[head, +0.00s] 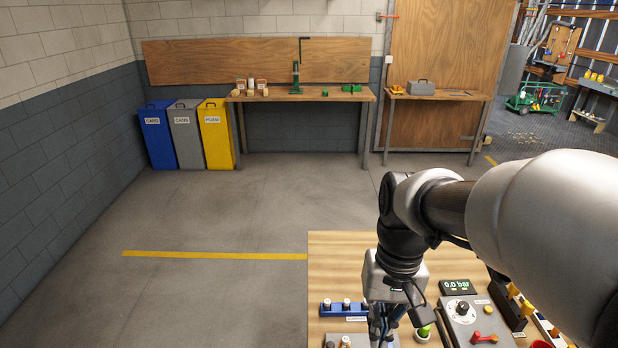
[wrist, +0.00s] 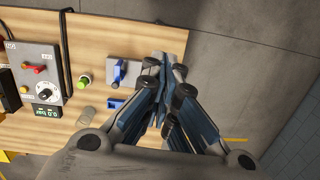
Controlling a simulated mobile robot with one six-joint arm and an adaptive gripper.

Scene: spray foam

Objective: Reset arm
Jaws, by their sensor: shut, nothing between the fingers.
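My arm reaches in from the right of the head view, over a wooden table (head: 330,270). My gripper (head: 383,338) hangs above the table, partly cut off by the bottom edge. In the wrist view my gripper (wrist: 165,68) has its blue-padded fingers brought together, with nothing held between them. The tabletop (wrist: 150,28) lies beyond and to the left of the fingers there. A grey plate with a blue part (wrist: 119,72) stands just left of the fingertips.
A control box (head: 462,312) with a dial, red handle and pressure display (head: 457,286) reading 0.0 bar stands on the table's right. A blue rack (head: 343,308) and a green-topped item (head: 423,332) are near my gripper. Bins (head: 187,135) and a workbench (head: 300,94) stand far back.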

